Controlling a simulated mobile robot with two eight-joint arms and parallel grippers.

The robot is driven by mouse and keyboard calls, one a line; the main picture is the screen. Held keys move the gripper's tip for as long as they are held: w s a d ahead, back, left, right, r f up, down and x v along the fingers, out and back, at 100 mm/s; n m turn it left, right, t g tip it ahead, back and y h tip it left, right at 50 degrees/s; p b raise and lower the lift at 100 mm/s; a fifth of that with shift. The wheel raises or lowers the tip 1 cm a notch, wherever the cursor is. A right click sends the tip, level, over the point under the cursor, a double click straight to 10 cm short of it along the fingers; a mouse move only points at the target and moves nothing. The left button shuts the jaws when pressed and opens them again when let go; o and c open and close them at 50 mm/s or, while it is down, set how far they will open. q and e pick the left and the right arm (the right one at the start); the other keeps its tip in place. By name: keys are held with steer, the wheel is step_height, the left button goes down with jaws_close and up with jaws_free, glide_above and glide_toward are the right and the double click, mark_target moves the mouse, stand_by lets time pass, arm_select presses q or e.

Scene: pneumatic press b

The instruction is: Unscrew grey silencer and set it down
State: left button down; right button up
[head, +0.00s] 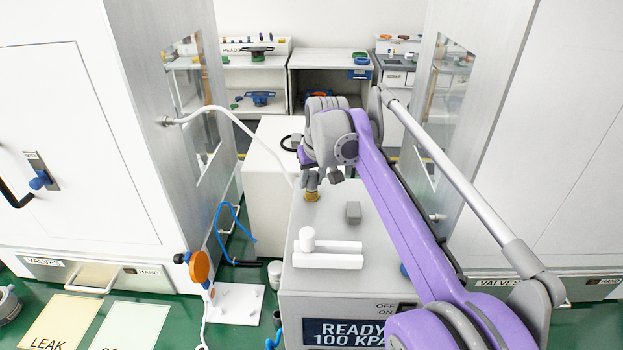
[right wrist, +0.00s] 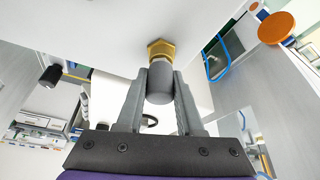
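The grey silencer (right wrist: 160,84) is a short dark grey cylinder on a brass hex fitting (right wrist: 161,49), seen in the right wrist view. In the head view the brass fitting (head: 312,196) stands on top of the grey press unit (head: 375,245). My right gripper (right wrist: 160,88) has one finger on each side of the silencer, and both fingertips appear to touch it. My left gripper is not in view.
A white handle-shaped block (head: 328,261) and a small grey block (head: 353,212) are on the unit's top. A white hose (head: 245,128) runs from the left cabinet toward the fitting. An orange disc (head: 199,267) is at left. Yellow (head: 62,322) and pale green mats lie front left.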

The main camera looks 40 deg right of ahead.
steer(key=shift+c, duration=0.9)
steer(key=n+y, duration=0.2)
steer(key=n, duration=0.3)
steer(key=n+y, duration=0.1)
steer(key=n, duration=0.2)
steer(key=n+y, duration=0.1)
steer(key=n, duration=0.3)
steer(key=shift+g, duration=0.4)
steer(key=o, duration=0.8)
steer(key=shift+c, duration=0.2)
steer(key=m, duration=0.3)
steer(key=m+t+h, duration=0.1)
steer(key=m, duration=0.1)
steer(key=shift+a+m+h, duration=0.15)
steer(key=shift+m+h, duration=0.15)
steer(key=shift+m, duration=0.1)
steer(key=m+h, duration=0.2)
steer(key=m, duration=0.4)
steer(key=shift+c, duration=0.2)
